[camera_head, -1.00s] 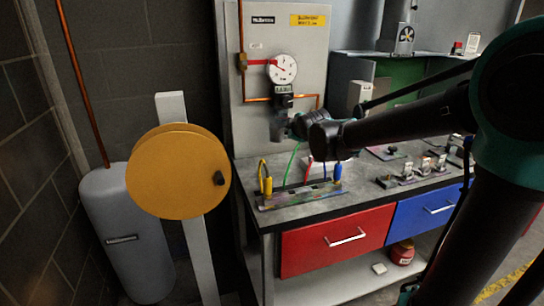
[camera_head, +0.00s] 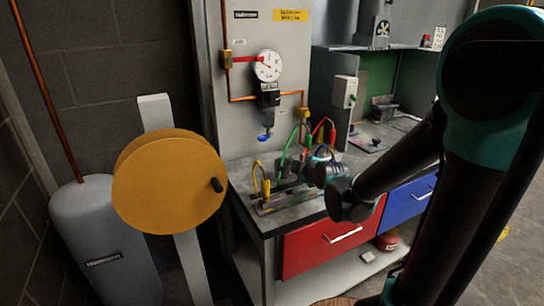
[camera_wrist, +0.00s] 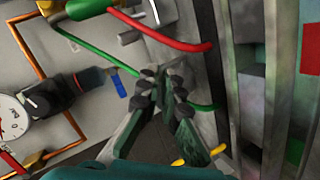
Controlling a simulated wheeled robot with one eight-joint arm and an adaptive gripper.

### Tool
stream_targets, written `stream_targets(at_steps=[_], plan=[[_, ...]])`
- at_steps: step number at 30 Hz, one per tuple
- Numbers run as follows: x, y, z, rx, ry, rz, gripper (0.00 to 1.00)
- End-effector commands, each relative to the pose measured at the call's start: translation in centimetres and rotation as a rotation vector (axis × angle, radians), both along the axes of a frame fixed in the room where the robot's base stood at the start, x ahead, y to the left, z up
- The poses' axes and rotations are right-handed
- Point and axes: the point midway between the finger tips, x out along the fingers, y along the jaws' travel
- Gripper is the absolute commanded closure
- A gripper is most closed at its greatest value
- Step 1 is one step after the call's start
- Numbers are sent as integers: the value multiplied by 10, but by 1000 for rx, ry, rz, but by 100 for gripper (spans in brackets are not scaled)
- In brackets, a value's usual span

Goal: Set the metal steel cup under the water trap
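The water trap (camera_head: 267,115) hangs on the grey wall panel below the pressure gauge, with a blue drain tap at its bottom. It also shows in the wrist view (camera_wrist: 90,79), left of my fingers. My gripper (camera_wrist: 164,80) is low over the back of the bench, among the hoses. Its two fingers look apart, with a narrow gap between the tips and nothing clearly held. In the head view, my wrist and the hoses cover much of that spot. I cannot make out the steel cup with certainty in either view.
The grey bench (camera_head: 247,180) has red and blue drawers. An orange reel (camera_head: 165,185) and a grey tank (camera_head: 100,235) stand left.

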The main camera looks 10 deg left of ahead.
Motion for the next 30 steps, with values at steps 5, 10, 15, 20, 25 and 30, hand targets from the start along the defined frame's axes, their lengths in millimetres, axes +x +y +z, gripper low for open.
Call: stream_targets(at_steps=[5, 10, 15, 20, 25, 30], plan=[[31, 14, 0, 0, -1, 1, 100], [69, 32, 0, 1, 0, 1, 100], [103, 48, 0, 0, 0, 0, 100], [120, 56, 0, 0, -1, 0, 100], [128, 60, 0, 0, 0, 0, 100], [149, 70, 0, 1, 0, 1, 100]])
